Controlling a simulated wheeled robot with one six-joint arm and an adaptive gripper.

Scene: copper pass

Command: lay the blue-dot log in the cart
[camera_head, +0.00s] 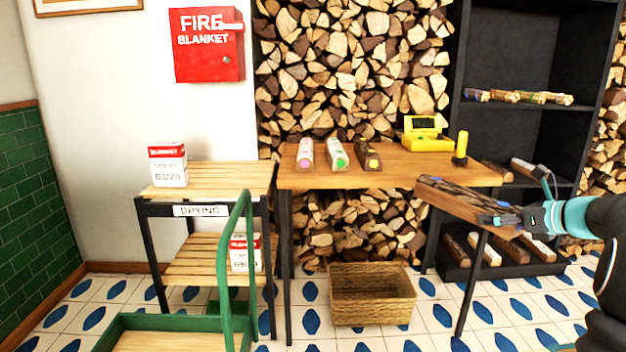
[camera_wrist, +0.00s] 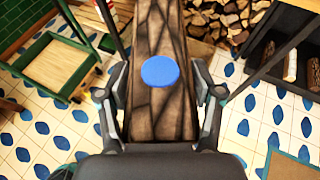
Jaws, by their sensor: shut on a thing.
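My gripper (camera_wrist: 161,108) is shut on the blue-dot log (camera_wrist: 158,35), a brown, dark-cracked log with a round blue dot facing the wrist camera. In the head view my gripper (camera_head: 522,217) holds the log (camera_head: 460,198) in the air at the right, in front of the wooden table's right end. The green cart (camera_head: 120,325) stands at the lower left of the head view, with a tall green handle and a pale wooden bed. The visible part of its bed is bare. It also shows at the upper left of the wrist view (camera_wrist: 33,48). The log is well apart from it.
The wooden table (camera_head: 400,172) bears logs with pink (camera_head: 305,155), green (camera_head: 338,155) and yellow (camera_head: 370,156) dots and a yellow device (camera_head: 425,135). A wicker basket (camera_head: 370,295) stands below. The drying rack (camera_head: 200,200) stands behind the cart. Black shelves (camera_head: 510,45) are at right.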

